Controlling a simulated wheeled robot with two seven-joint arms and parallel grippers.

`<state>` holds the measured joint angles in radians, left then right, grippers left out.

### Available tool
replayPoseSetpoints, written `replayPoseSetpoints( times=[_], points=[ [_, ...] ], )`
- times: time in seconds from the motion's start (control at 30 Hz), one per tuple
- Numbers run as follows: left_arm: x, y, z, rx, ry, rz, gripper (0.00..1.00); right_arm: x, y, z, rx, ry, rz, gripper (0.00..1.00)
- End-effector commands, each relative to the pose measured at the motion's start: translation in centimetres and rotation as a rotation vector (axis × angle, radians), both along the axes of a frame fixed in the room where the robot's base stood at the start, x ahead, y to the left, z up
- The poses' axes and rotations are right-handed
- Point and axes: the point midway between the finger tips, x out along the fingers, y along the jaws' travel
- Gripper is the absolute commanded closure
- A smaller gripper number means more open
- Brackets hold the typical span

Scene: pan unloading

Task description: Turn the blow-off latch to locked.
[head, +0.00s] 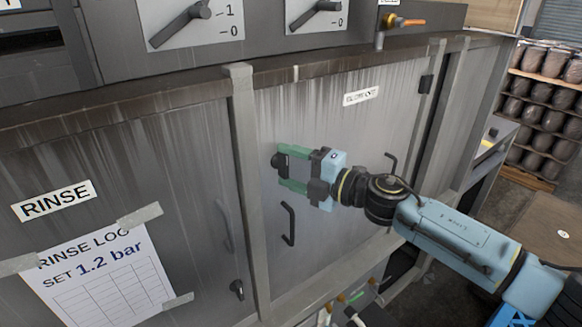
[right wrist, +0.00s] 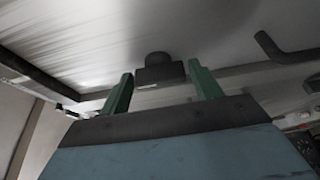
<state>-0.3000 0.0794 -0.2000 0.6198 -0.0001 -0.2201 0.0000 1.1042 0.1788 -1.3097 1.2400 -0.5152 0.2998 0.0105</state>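The blow-off latch (head: 278,160) is a small dark knob at the left edge of the grey door (head: 330,130) labelled as blow-off. In the right wrist view the latch (right wrist: 158,70) shows as a round dark knob on a dark block. My right gripper (head: 286,168) has its green fingers spread, one above and one below the latch in the head view. In the right wrist view the gripper (right wrist: 162,88) has a finger on each side of the latch with gaps between. I cannot tell the latch's turn position. My left gripper is out of view.
A black bar handle (head: 288,224) is on the door below my gripper. To the left is the rinse door with its paper log (head: 100,275) and a dark latch (head: 237,289). Shelves of brown objects (head: 540,110) stand at right.

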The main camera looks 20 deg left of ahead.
Motion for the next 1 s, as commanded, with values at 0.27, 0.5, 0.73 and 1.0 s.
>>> replayPoseSetpoints(
  times=[0.27, 0.5, 0.73, 1.0],
  points=[
    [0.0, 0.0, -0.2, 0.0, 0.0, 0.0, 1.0, -0.2, -0.9, 0.0, 0.0, 0.0, 0.0, 0.36],
    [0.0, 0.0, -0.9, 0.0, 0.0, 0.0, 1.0, -1.3, -5.1, -0.1, -0.001, -0.001, -0.002, 0.36],
    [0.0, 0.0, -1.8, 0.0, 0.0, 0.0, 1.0, -2.6, -9.7, -0.1, -0.001, 0.0, -0.002, 0.36],
    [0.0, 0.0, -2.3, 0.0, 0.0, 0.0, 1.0, -3.5, -12.6, 0.0, 0.0, 0.001, 0.0, 0.36]
  ],
)
